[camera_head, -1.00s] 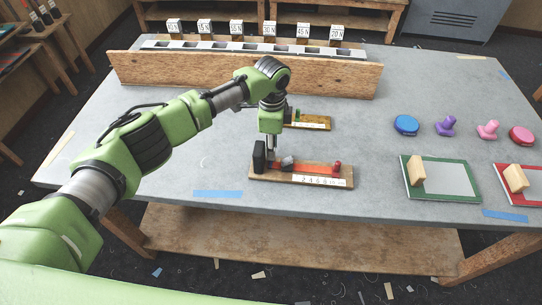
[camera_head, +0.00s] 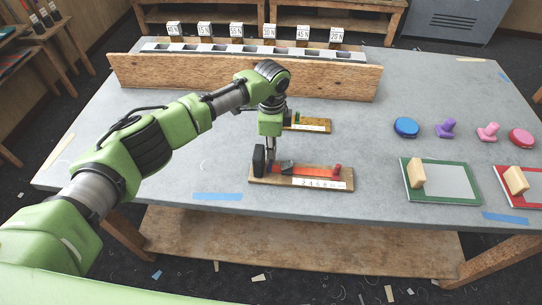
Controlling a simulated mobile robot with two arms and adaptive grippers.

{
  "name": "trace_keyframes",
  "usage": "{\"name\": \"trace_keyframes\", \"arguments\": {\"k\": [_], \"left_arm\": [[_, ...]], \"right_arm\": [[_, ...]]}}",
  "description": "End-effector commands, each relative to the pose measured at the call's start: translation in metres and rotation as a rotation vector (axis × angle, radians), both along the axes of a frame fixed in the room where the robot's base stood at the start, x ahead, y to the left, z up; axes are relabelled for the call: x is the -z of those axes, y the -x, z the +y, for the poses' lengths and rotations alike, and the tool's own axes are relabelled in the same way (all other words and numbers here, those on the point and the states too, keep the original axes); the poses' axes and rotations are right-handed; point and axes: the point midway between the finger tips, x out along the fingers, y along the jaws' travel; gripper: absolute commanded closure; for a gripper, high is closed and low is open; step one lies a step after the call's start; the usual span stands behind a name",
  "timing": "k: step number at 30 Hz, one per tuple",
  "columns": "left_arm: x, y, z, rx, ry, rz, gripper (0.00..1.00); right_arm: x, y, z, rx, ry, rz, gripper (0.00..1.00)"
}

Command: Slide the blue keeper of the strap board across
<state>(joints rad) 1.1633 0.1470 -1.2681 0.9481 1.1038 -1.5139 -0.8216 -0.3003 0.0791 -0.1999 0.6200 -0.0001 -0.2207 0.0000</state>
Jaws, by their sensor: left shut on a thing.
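The board with a red strap (camera_head: 315,169) and a numbered white scale (camera_head: 322,184) lies near the table's front edge. Its wooden base (camera_head: 262,181) runs left to right. My left gripper (camera_head: 271,164) points down over the left part of this board. Its dark fingers are low at the strap and shut on a small part there, which they mostly hide. I cannot make out a blue keeper; the gripper covers that end. The red strap shows to the right of the fingers, with a raised red piece at its right end. My right gripper is not in view.
A second board (camera_head: 315,126) lies just behind, partly hidden by my arm. A wooden barrier (camera_head: 200,78) stands at the back before labelled blocks. Blue (camera_head: 406,127), purple (camera_head: 446,128) and pink (camera_head: 488,132) pieces and a green-edged panel (camera_head: 452,181) lie right. Between is clear table.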

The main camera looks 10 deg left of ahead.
Motion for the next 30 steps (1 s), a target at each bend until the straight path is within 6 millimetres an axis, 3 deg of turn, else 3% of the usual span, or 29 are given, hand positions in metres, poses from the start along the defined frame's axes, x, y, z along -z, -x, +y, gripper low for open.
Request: {"name": "trace_keyframes", "arguments": {"k": [1,30], "left_arm": [[0.009,0.007,0.002,0.001,-0.008,0.019,1.00],[0.009,0.007,-0.021,0.001,-0.006,0.021,1.00]], "right_arm": [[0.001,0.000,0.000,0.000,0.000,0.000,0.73],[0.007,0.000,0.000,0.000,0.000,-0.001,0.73]]}}
